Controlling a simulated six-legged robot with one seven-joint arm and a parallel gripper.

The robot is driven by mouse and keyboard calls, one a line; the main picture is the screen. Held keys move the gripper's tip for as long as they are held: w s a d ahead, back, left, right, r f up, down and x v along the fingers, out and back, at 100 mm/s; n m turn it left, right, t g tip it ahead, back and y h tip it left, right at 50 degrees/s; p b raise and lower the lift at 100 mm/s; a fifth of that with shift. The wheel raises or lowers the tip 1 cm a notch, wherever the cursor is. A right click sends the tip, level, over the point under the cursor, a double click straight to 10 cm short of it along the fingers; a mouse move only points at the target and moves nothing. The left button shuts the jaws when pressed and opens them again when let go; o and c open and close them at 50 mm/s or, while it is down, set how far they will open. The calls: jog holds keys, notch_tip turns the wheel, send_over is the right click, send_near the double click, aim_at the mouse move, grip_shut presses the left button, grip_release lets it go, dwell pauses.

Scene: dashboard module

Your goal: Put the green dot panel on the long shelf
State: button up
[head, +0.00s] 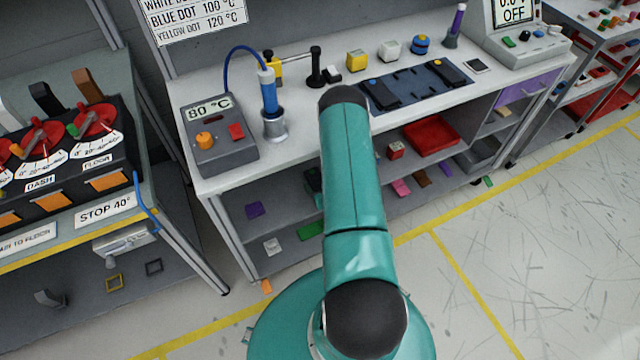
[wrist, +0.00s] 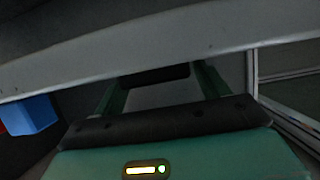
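I cannot make out a green dot on any panel. In the head view two dark panels lie on the blue mat (head: 418,83): the left panel (head: 381,93) has a blue dot, and the right panel (head: 452,72) is to its right. The bench's long lower shelf (head: 285,222) is partly hidden by my arm. My gripper is hidden in the head view. In the wrist view my gripper (wrist: 160,85) has its green fingers apart, their tips cut off by a grey edge (wrist: 200,48). A dark thing (wrist: 150,76) shows between them; I cannot tell whether it is held.
A blue block (wrist: 32,115) is left of my gripper in the wrist view. A grey temperature box (head: 218,148) stands on the bench top. The floor at right is clear.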

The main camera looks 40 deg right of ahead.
jog(key=shift+r, duration=0.15)
jog(key=v, duration=1.2)
jog(key=shift+s+a, duration=0.1)
dwell(0.4)
